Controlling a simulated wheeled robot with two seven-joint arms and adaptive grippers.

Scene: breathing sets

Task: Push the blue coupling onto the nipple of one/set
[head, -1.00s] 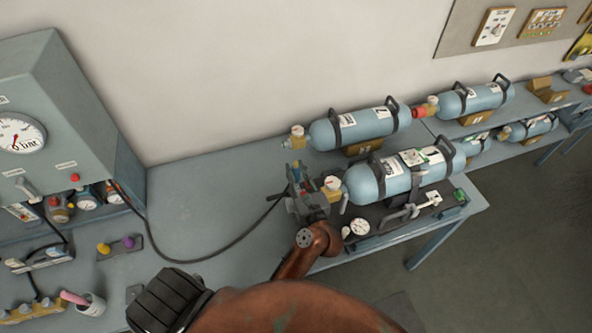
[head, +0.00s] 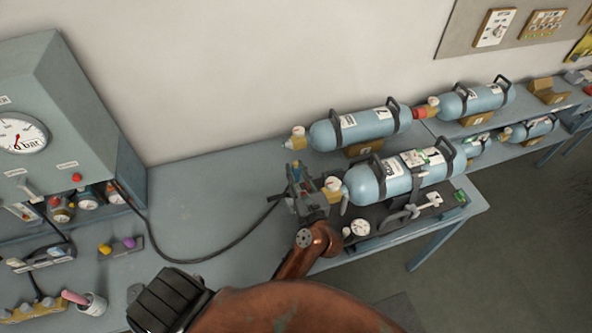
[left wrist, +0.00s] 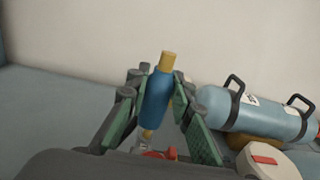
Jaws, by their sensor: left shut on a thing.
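My left gripper (head: 303,183) is at the valve end of the near blue-grey cylinder set (head: 405,175) on the bench. Its green-padded fingers (left wrist: 160,98) are shut on the blue coupling (left wrist: 157,100), one on each side. The coupling stands nearly upright in the wrist view, with a brass-coloured top end. Below it, a small brass and grey fitting (left wrist: 146,137) and a red part (left wrist: 158,154) show between the fingers. The nipple is not clearly visible, and I cannot tell whether the coupling touches it. My right gripper is not in view.
A black hose (head: 205,259) runs from the console (head: 72,130) across the bench towards my left gripper. Another cylinder (head: 362,128) lies behind the near set. A pressure gauge (head: 359,227) lies in front. The bench middle (head: 210,200) is mostly clear.

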